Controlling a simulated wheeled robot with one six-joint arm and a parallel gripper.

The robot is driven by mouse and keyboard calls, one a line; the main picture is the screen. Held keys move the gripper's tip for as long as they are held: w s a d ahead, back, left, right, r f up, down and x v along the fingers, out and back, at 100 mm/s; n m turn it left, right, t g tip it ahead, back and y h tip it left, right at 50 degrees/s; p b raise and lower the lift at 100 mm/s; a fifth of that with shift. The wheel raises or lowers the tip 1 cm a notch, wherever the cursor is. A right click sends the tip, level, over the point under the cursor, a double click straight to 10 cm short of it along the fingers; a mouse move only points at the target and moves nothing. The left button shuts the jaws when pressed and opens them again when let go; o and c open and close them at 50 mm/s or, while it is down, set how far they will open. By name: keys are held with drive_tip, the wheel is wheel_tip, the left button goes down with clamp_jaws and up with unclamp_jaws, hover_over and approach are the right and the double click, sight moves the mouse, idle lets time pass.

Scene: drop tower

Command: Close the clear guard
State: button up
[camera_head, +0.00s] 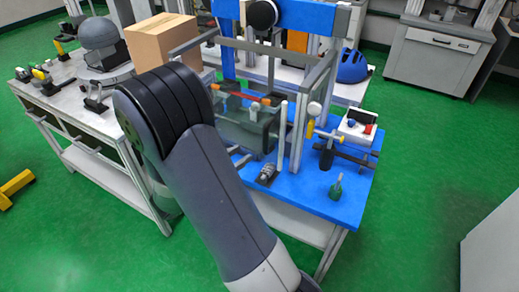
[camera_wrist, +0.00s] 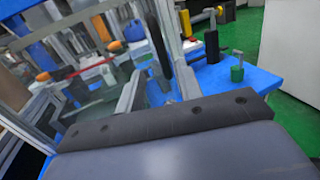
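The clear guard looks like a see-through panel in a grey metal frame (camera_head: 318,80) on the blue drop tower. Its tinted lower part (camera_head: 243,132) shows just right of my arm in the head view. I cannot tell how far the guard stands open. My gripper is hidden in the head view. A dark bar and grey body, apparently mine, fill the bottom of the wrist view. No fingertips show clearly, and contact with the guard cannot be told.
The blue table (camera_head: 315,198) holds a small green item (camera_head: 336,188) and a dark clamp-like tool (camera_head: 327,155). A cardboard box (camera_head: 163,42) stands on the bench at left. A blue helmet (camera_head: 353,66) lies behind. The green floor at right is free.

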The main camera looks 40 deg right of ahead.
sight(264, 140)
drive_tip(key=d, duration=0.7)
drive_tip(key=w+d, duration=0.1)
drive_tip(key=d, duration=0.2)
drive_tip(key=shift+d, duration=0.35)
clamp_jaws()
